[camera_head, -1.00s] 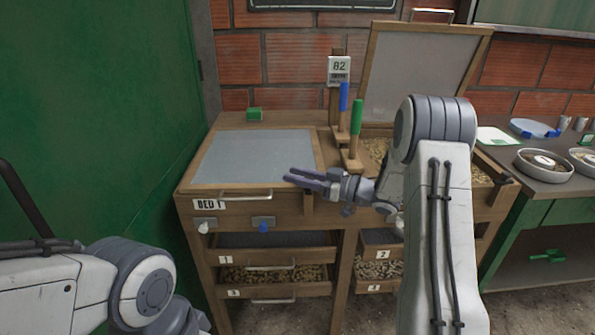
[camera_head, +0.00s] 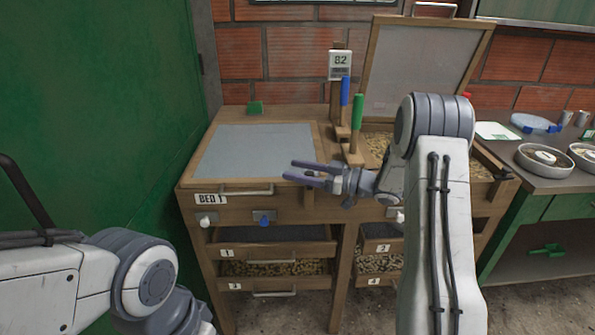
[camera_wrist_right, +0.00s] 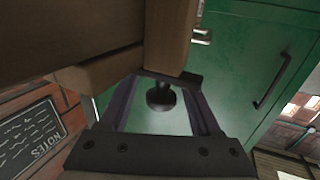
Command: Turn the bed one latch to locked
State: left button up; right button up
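The bed labelled BED 1 (camera_head: 211,198) is a wooden tray with a closed grey top at left centre. My right gripper (camera_head: 305,172) is at its front right corner with fingers apart, pointing left. In the right wrist view, a dark round knob (camera_wrist_right: 160,97) shows between the spread fingers (camera_wrist_right: 158,105), with gaps on both sides. It seems to be the bed one latch, but no lock marking shows. In the head view it is small and mostly hidden by the fingers. My left gripper is out of view; only its arm shows at lower left.
A bar handle (camera_head: 246,191), a white knob (camera_head: 206,221) and a blue knob (camera_head: 264,221) are on the front. Green (camera_head: 357,115) and blue (camera_head: 345,91) handles stand behind the gripper. The right bed's lid (camera_head: 415,70) is raised. A green door (camera_head: 90,110) borders the left.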

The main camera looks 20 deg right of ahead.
jog(key=v, duration=1)
jog(key=shift+d, duration=0.2)
jog(key=shift+s, duration=0.15)
